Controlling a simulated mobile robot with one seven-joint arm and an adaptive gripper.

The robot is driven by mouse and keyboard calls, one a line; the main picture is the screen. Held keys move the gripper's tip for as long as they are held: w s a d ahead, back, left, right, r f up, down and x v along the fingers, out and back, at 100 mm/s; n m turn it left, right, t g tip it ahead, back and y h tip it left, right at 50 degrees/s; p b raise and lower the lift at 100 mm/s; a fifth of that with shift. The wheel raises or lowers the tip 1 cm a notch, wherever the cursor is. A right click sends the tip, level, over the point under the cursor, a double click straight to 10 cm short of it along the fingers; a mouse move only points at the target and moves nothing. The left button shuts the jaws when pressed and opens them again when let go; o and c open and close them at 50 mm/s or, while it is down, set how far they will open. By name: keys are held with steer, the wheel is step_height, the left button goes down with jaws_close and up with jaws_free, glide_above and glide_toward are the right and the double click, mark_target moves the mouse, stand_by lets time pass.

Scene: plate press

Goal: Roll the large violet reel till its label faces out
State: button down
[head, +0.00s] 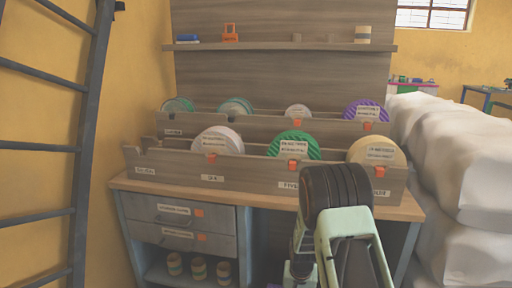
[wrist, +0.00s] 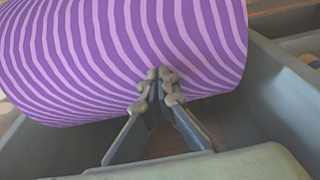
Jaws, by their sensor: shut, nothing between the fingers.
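A large violet reel (wrist: 110,55) with pale pink stripes fills the upper part of the wrist view. It lies in a grey trough (wrist: 275,75), and no label shows on the part in view. My gripper (wrist: 158,86) is shut and empty, its fingertips in front of the reel's lower side; I cannot tell if they touch it. In the head view a violet reel (head: 367,109) stands at the right of the back row, a white label facing out. I cannot tell if it is the same reel. My gripper is not clearly visible in the head view.
A wooden rack on the bench (head: 150,186) holds a pale reel (head: 230,134), a green reel (head: 293,138) and a cream reel (head: 377,147) in its front row. Drawers (head: 175,212) lie below left. White sacks (head: 450,150) crowd the right; a ladder (head: 90,100) stands left.

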steer(key=shift+s+f, duration=0.1)
steer(key=shift+s+a+f, duration=0.1)
steer(key=shift+s+a, duration=0.15)
steer(key=shift+s, duration=0.75)
steer(key=shift+s+a+f, duration=0.1)
steer(key=shift+s+f, duration=0.15)
steer(key=shift+s, duration=0.25)
steer(key=shift+s+a+f, duration=0.1)
steer(key=shift+s+f, duration=0.1)
steer(key=shift+s, duration=0.25)
step_height(320, 180, up, 8)
steer(key=p, duration=0.5)
steer(key=shift+s, duration=0.25)
